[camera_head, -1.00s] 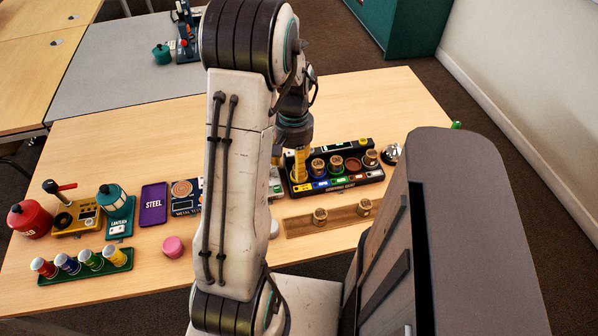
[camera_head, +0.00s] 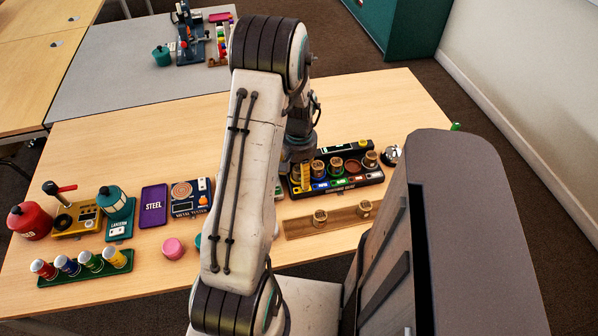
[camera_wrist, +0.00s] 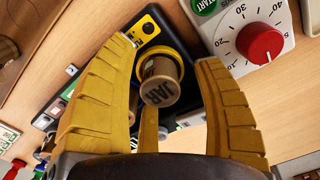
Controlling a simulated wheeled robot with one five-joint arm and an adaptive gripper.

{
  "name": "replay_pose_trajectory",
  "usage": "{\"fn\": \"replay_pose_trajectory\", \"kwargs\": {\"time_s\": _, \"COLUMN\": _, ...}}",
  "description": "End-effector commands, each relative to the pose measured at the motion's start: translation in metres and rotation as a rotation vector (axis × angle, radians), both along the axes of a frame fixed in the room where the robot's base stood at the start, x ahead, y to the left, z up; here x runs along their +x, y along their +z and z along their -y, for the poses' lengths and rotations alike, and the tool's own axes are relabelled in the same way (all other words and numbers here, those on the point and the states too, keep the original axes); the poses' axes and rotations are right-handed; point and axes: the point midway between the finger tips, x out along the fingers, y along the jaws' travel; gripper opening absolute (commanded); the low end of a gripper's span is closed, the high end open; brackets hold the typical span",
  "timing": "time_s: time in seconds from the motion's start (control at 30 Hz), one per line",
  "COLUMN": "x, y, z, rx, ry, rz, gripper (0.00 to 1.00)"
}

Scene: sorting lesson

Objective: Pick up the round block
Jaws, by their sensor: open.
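A round wooden block marked "JAR" (camera_wrist: 158,82) shows in the wrist view, at a yellow-ringed place of a black sorting rack (camera_wrist: 55,107). My gripper (camera_wrist: 167,52) is open, its yellow fingers on both sides of this block; I cannot tell whether they touch it. In the head view my gripper (camera_head: 303,176) is at the left end of the rack (camera_head: 345,184), and the arm partly hides that end. Other round wooden blocks (camera_head: 370,159) stand in the rack. Two more (camera_head: 320,217) stand on a wooden strip (camera_head: 345,220) in front.
A dial box with a red knob (camera_wrist: 259,44) is close beside my gripper in the wrist view. A silver bell (camera_head: 391,153) stands right of the rack. A pink round piece (camera_head: 173,249), metal tester (camera_head: 190,198) and purple "STEEL" plate (camera_head: 154,206) lie left.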

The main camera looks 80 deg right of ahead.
Motion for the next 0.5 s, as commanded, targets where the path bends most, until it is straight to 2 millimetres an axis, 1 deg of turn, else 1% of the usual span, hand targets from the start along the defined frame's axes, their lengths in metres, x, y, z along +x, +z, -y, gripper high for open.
{"fn": "replay_pose_trajectory", "kwargs": {"time_s": 0.23, "x": 0.0001, "y": -0.001, "z": -0.0002, "rx": 0.001, "ry": 0.0, "rz": 0.0, "gripper": 0.61}}
{"fn": "replay_pose_trajectory", "kwargs": {"time_s": 0.27, "x": 0.0001, "y": -0.001, "z": -0.0002, "rx": 0.0, "ry": 0.0, "rz": 0.0, "gripper": 0.63}}
{"fn": "replay_pose_trajectory", "kwargs": {"time_s": 0.5, "x": 0.0001, "y": -0.0008, "z": -0.0002, "rx": 0.0, "ry": 0.0, "rz": 0.0, "gripper": 0.41}}
